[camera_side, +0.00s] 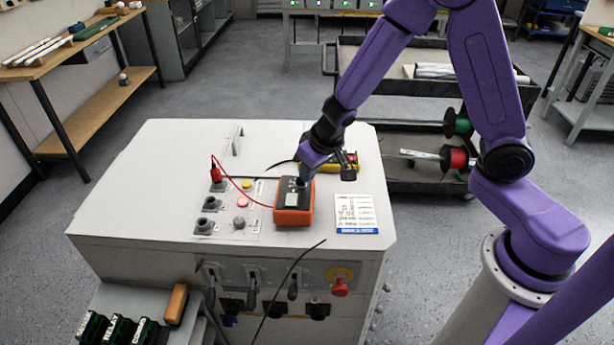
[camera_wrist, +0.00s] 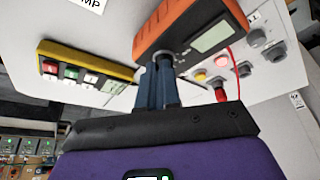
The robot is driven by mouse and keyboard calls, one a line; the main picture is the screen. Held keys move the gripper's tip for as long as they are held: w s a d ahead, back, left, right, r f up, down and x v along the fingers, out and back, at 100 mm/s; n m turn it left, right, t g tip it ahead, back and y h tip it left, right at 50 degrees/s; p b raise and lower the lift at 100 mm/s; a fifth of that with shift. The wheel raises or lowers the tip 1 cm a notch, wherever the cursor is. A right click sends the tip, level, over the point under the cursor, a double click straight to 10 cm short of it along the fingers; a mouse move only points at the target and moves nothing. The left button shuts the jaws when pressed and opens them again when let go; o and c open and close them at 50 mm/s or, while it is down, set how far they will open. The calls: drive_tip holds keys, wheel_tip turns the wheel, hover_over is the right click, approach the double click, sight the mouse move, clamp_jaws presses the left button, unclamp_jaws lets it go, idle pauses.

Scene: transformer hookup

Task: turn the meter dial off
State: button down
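The meter (camera_side: 294,203) is an orange box with a dark face and a pale screen, lying on the white cabinet top. In the wrist view the meter (camera_wrist: 190,30) is at the top, its screen right of the dial. The grey dial (camera_wrist: 164,59) shows just at my fingertips. My gripper (camera_wrist: 160,72) has its two dark blue fingers close together at the dial and appears shut on it. In the side view my gripper (camera_side: 304,176) comes down onto the back part of the meter, and the fingers hide the dial. The dial's setting cannot be read.
A yellow box with coloured buttons (camera_wrist: 85,72) lies close beside my gripper. A red lead (camera_side: 242,190) runs from a red plug (camera_side: 215,173) to the meter. Grey sockets (camera_side: 209,204) and buttons stand left of the meter. A printed label (camera_side: 356,212) lies to its right.

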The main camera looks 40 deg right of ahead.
drive_tip(key=shift+d+f, duration=0.2)
idle(0.3)
drive_tip(key=shift+w+a, duration=0.25)
drive_tip(key=shift+a, duration=0.55)
drive_tip(key=shift+s+d+r, duration=0.1)
drive_tip(key=shift+s+d, duration=0.05)
drive_tip(key=shift+s, duration=1.95)
drive_tip(key=shift+v, duration=4.95)
drive_tip(key=s+d+r+n+g, duration=0.1)
drive_tip(key=s+d+n+g, duration=0.1)
drive_tip(key=s+n, duration=0.4)
drive_tip(key=s+d+r+n+g, duration=0.1)
drive_tip(key=s+n, duration=0.5)
drive_tip(key=s, duration=0.9)
drive_tip(key=d+g, duration=0.1)
drive_tip(key=d, duration=0.1)
drive_tip(key=shift+s+d+r, duration=0.2)
drive_tip(key=shift+s+d, duration=0.05)
